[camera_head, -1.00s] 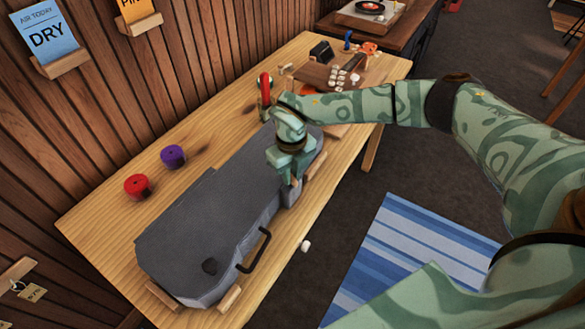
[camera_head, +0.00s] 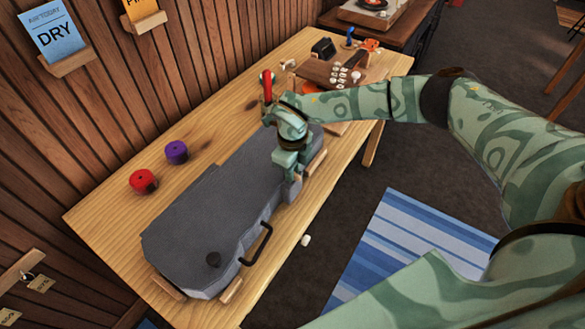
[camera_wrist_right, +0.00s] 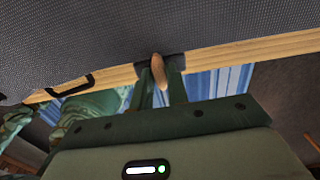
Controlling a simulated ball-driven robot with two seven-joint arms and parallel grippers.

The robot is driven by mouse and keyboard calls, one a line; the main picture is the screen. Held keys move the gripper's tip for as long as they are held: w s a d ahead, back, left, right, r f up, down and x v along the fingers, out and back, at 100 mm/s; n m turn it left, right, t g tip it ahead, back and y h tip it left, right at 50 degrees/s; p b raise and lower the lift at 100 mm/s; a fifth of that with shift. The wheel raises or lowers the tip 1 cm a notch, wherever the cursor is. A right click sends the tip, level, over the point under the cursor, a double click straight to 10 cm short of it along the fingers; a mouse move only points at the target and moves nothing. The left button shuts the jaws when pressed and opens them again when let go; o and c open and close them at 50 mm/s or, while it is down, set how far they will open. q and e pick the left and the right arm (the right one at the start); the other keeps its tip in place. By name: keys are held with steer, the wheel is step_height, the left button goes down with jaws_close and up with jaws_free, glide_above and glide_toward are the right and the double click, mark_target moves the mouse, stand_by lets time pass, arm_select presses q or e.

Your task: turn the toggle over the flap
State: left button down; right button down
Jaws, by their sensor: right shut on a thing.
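The grey ukulele case (camera_head: 205,225) lies closed on the wooden table. My right gripper (camera_head: 291,188) is at the case's front side, near its far end. In the right wrist view a tan wooden toggle (camera_wrist_right: 158,70) stands between my right fingertips (camera_wrist_right: 161,82), which are shut on it. A dark grey flap (camera_wrist_right: 176,61) shows behind the toggle at the case's edge. The toggle looks nearly in line with the fingers, across the flap's strip. In the head view the gripper hides the toggle and flap. My left gripper is not in view.
A black handle (camera_head: 257,245) sticks out from the case's front side. Red (camera_head: 143,181) and purple (camera_head: 176,152) rolls stand behind the case. A ukulele headstock (camera_head: 338,76) and small items lie at the table's far end. A blue striped rug (camera_head: 410,250) covers the floor in front.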

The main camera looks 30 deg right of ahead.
steer(key=c, duration=1.4)
jaws_free()
steer(key=shift+o, duration=0.2)
steer(key=shift+r, duration=0.15)
step_height(320, 180, up, 16)
steer(key=p, duration=0.2)
